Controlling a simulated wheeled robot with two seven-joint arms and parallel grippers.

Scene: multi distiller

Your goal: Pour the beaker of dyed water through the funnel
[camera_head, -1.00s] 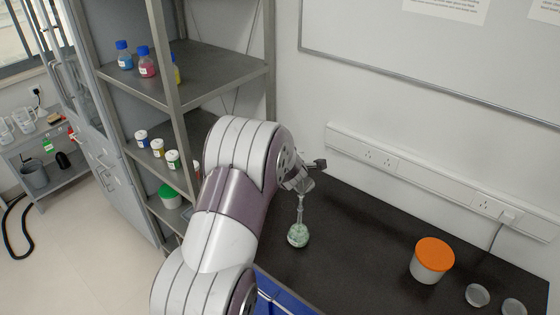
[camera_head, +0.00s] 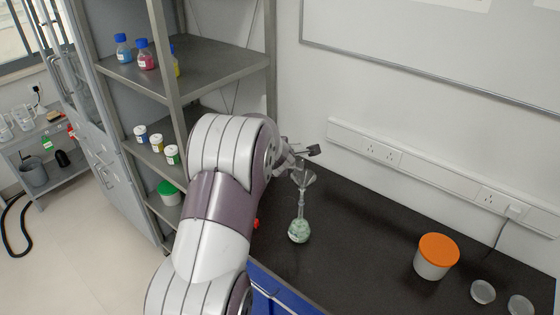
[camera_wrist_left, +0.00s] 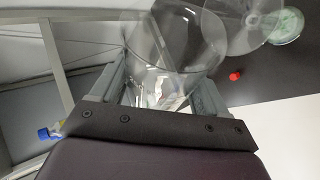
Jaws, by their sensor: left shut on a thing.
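A round-bottomed flask (camera_head: 299,230) with a pale green look stands upright on the dark bench in the head view. A clear funnel (camera_head: 304,178) sits on its neck. My left gripper (camera_head: 300,153) is just above and slightly left of the funnel, partly hidden by my arm. In the left wrist view my left gripper (camera_wrist_left: 165,85) is shut on a clear glass beaker (camera_wrist_left: 180,40). The funnel (camera_wrist_left: 243,22) and flask (camera_wrist_left: 287,25) lie right of the beaker there. I cannot make out any dyed liquid in the beaker. My right gripper is not in view.
A small red object (camera_wrist_left: 235,75) lies on the bench beside the flask. A white jar with an orange lid (camera_head: 436,257) and two clear round dishes stand at the right. A grey shelf (camera_head: 185,70) with bottles stands at the left. The bench between flask and jar is clear.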

